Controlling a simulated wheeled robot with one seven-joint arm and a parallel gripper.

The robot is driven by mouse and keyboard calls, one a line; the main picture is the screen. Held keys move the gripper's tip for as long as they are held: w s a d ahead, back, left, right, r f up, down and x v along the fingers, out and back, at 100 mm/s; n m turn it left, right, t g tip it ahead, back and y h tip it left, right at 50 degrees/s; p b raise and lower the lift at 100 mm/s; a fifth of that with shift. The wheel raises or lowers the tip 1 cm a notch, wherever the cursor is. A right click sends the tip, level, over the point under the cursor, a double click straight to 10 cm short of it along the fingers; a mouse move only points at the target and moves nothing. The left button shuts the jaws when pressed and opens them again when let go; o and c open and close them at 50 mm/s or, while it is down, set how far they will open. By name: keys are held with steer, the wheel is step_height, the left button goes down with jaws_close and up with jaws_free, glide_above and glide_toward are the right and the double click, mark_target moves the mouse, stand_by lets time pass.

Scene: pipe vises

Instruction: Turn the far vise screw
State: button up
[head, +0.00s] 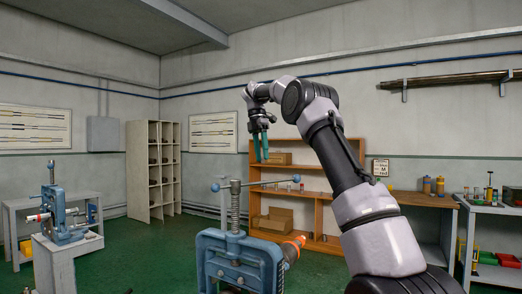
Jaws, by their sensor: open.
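The far vise (64,220) is blue and stands on a grey stand at the left. Its upright screw (51,174) rises above the frame, and a pipe (38,217) with an orange band sticks out to the left. The near vise (238,262) is larger in the picture, at the bottom middle. It has a thick threaded screw (235,212) and a crossbar handle with blue ball ends. My gripper (261,160) hangs high with its teal fingers pointing down, open and apart from both vises. It is to the right of the far vise in the picture.
A wooden shelf (258,190) with boxes stands behind the near vise. A pale cubby rack (139,190) is at the back left. A grey table (21,207) is behind the far vise. Green floor (150,250) lies clear between the vises. A workbench is at the right.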

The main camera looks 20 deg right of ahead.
steer(key=shift+v, duration=1)
steer(key=s+d+r+m+t, duration=0.1)
steer(key=s+r+m+t, duration=0.1)
steer(key=s+m, duration=0.5)
steer(key=s+d+r+m+t, duration=0.1)
steer(key=s+r+m, duration=0.15)
steer(key=s, duration=0.75)
steer(key=s+a+f+m+t+y, duration=0.1)
steer(key=s+f+m+t, duration=0.2)
steer(key=s+f+m, duration=0.3)
steer(key=s+a+f+m+t+y, duration=0.1)
steer(key=s+f+m+t, duration=0.2)
steer(key=s+f+m, duration=0.4)
steer(key=s+m, duration=0.3)
steer(key=s, duration=0.4)
steer(key=shift+m+y, duration=0.35)
steer(key=shift+y, duration=0.05)
